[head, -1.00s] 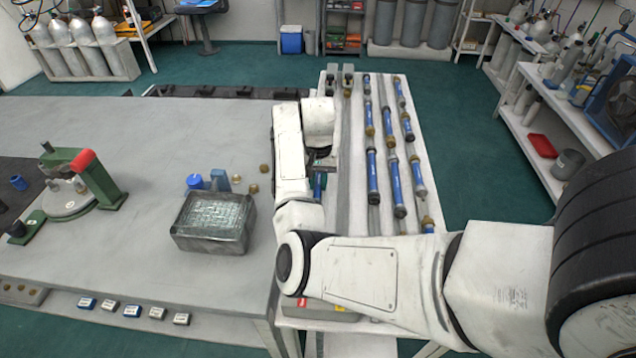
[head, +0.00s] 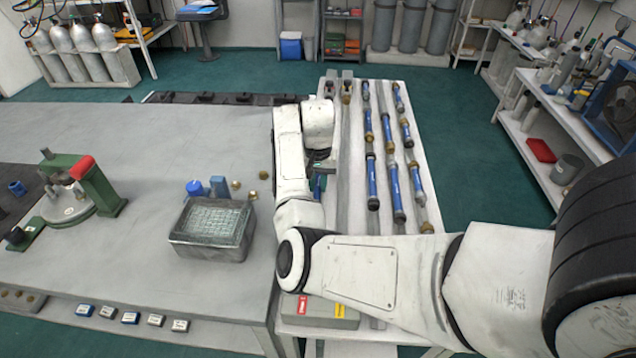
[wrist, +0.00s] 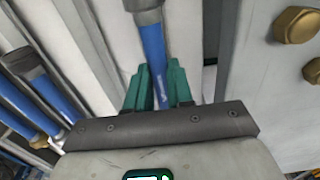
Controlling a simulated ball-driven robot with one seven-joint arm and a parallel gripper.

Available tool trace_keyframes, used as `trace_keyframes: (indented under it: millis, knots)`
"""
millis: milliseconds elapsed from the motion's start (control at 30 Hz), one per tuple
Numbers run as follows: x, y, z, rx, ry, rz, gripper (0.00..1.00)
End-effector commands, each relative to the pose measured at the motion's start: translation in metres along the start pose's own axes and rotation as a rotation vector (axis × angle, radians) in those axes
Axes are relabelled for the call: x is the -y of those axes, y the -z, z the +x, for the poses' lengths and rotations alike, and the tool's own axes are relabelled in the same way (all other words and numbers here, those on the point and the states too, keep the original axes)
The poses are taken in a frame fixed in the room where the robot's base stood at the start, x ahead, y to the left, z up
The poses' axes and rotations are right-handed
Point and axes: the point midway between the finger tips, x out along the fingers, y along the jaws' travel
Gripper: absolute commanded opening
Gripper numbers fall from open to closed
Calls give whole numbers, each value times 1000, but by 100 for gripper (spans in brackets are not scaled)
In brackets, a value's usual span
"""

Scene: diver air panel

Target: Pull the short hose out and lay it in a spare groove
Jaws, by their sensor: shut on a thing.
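My gripper (wrist: 158,88) has green fingers, shut on a blue hose with a dark grey end fitting, the short hose (wrist: 153,48), in the wrist view. The hose runs up between the fingers to its fitting at the top. In the head view my arm hides most of the gripper; only a bit of blue and green shows beside the wrist. The white rack (head: 437,190) has long grooves, several holding blue hoses (head: 396,190) with brass or grey ends. Bare grey groove strips (wrist: 82,45) lie left of the held hose in the wrist view. Its far end is hidden.
A grey bench (head: 120,130) stands left of the rack. Brass hex fittings (wrist: 297,25) lie at the right in the wrist view. Green floor is open right of the rack.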

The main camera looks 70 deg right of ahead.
Motion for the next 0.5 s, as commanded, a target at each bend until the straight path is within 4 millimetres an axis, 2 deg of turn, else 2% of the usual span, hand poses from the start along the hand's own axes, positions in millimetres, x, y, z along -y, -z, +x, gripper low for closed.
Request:
trace_keyframes:
  millis: [500]
  knots:
    - [0,0,-37,1,0,1,0]
